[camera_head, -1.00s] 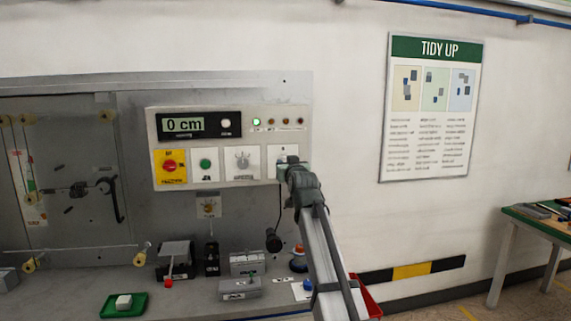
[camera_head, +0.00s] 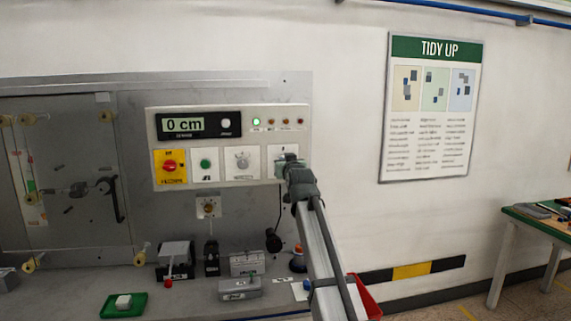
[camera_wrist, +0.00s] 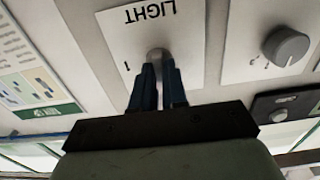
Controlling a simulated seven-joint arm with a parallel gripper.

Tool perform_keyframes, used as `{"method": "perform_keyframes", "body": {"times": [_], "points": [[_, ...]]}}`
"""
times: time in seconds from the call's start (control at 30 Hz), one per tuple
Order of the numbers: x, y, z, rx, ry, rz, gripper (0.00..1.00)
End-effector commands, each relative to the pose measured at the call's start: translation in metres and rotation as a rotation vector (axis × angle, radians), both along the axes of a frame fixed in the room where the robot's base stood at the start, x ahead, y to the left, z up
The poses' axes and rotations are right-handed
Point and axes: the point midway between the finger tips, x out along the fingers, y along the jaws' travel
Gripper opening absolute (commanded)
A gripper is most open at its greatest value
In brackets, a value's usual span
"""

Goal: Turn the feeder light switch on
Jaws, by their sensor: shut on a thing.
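The light switch (camera_wrist: 155,55) is a small grey knob on a white plate marked LIGHT (camera_wrist: 124,40), which appears upside down in the wrist view. In the head view my gripper (camera_head: 288,163) reaches up to the panel from below. The knob's exact setting is hidden by the fingers.
Left of the light plate are a grey knob (camera_head: 242,162), a green button (camera_head: 205,164) and a red switch on yellow (camera_head: 169,167). Blocks and a green tray (camera_head: 137,304) sit below.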

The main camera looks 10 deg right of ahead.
Motion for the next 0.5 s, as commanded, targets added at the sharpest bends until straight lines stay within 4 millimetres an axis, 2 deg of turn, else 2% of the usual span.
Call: {"method": "perform_keyframes", "body": {"times": [0.5], "points": [[0.0,0.0002,-0.0001,0.062,0.001,0.0,0.0]]}}
